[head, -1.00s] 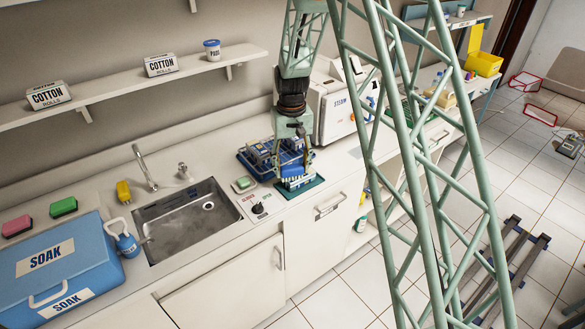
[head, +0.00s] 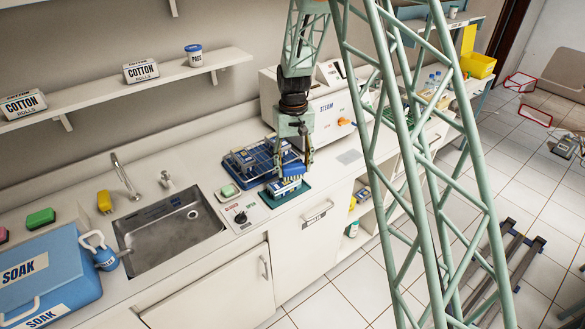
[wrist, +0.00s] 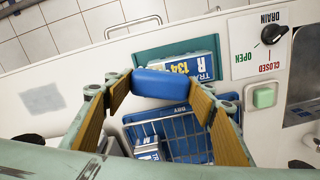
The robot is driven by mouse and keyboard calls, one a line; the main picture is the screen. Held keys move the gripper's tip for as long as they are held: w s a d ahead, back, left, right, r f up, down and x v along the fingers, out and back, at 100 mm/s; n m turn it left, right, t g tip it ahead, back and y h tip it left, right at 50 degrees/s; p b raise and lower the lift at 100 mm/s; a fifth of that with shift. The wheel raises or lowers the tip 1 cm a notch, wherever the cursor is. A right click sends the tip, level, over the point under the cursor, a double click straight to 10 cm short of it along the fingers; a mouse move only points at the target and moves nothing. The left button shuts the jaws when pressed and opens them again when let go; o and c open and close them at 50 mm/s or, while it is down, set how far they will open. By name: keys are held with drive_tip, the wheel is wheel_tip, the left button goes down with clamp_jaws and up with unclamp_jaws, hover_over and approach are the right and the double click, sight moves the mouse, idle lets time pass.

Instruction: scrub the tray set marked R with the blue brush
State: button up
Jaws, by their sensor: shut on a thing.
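My gripper (head: 295,165) is shut on the blue brush (wrist: 165,84), which spans the space between the fingertips in the wrist view. In the head view the tray set (head: 283,189) is right below the gripper. The brush partly covers the set in the wrist view, and I cannot tell whether they touch.
A blue wire drying rack (wrist: 195,125) marked DRY stands behind, holding other sets. The drain knob panel (head: 240,217), a green soap (head: 229,190) and the sink (head: 172,225) lie left. The steam machine (head: 325,115) stands at the back. Some counter is clear on the right.

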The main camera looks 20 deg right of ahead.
drive_tip(key=r, duration=0.3)
drive_tip(key=shift+s+a+r+p, duration=0.2)
drive_tip(key=shift+a+r+p, duration=0.05)
drive_tip(key=shift+r+p, duration=0.05)
drive_tip(key=shift+w+r+p, duration=0.2)
drive_tip(key=shift+r+p, duration=0.1)
drive_tip(key=shift+r, duration=0.25)
drive_tip(key=shift+s+r+p, duration=0.1)
drive_tip(key=shift+r+p, duration=0.6)
drive_tip(key=shift+r, duration=1.1)
drive_tip(key=shift+a+f, duration=0.1)
drive_tip(key=shift+f, duration=0.05)
